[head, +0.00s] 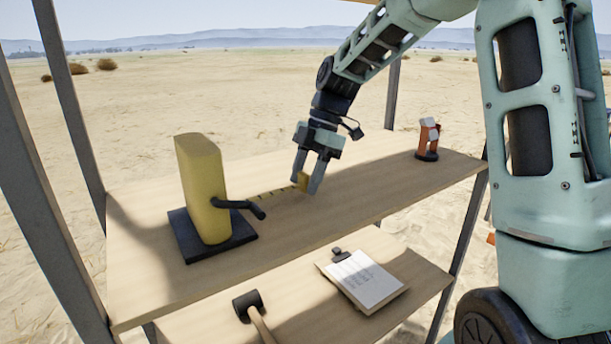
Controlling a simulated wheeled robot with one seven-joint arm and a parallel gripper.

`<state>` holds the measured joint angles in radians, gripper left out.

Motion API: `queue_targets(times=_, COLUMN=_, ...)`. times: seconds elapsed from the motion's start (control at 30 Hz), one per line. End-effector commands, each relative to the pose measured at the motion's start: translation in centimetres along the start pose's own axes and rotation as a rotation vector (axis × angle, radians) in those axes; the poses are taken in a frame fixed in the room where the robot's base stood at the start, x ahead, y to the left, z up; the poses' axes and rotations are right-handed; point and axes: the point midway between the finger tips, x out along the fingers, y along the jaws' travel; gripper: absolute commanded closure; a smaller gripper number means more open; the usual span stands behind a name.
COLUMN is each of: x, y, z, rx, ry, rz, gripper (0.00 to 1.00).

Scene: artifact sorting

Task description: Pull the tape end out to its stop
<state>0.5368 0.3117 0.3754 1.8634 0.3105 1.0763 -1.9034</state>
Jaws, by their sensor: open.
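A yellow tape case (203,187) stands upright on a dark square base (216,247) at the left of the wooden shelf top. A black crank handle (240,207) sticks out from its right side. The jaws are open; whether a finger touches the block I cannot tell.
A small orange and white device on a dark base (428,140) stands at the shelf's right end. On the lower shelf lie a clipboard with paper (364,279) and a black-headed mallet (248,305). Grey posts (72,100) frame the shelf. The board right of my gripper is clear up to the device.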

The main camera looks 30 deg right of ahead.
Motion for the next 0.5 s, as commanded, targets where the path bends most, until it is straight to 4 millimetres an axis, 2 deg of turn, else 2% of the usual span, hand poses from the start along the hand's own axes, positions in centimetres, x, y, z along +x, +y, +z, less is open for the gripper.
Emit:
queue_targets(times=0.17, x=-1.3, y=0.1, z=-0.1, rx=-0.001, ry=0.0, rz=0.003, gripper=0.51)
queue_targets(times=0.5, x=-6.5, y=0.0, z=0.1, rx=0.001, ry=-0.001, rz=0.003, gripper=0.51)
